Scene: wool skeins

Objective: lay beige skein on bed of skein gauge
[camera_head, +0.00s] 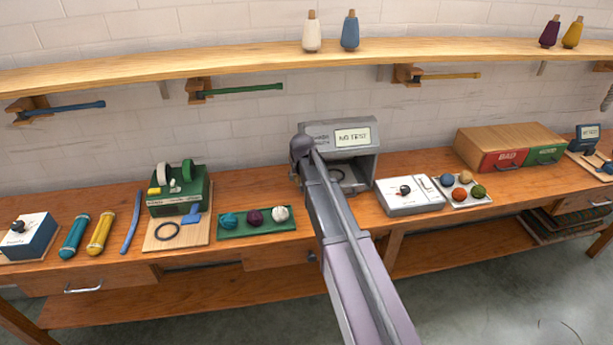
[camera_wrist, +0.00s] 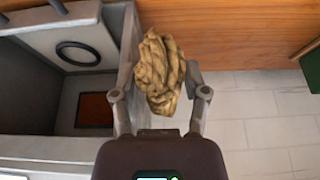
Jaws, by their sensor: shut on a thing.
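The beige skein (camera_wrist: 160,65) is a twisted, wrinkled bundle between the two fingers of my gripper (camera_wrist: 164,78), which is shut on it. In the wrist view, the skein is beside the grey skein gauge (camera_wrist: 115,30), to its right. The gauge has an open hollow with a dark ring (camera_wrist: 77,54) on a light grey surface inside. In the head view, the gauge (camera_head: 362,155) stands on the bench and its display reads "NO TEST". My arm covers its left part there. My gripper and the skein are hidden in the head view.
A green tray (camera_head: 257,232) with several yarn balls lies left of the gauge. A grey device (camera_head: 408,207) and a white tray (camera_head: 484,199) of balls stand to its right. A wooden shelf (camera_head: 240,63) runs above. The bench (camera_head: 225,256) has a front edge.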

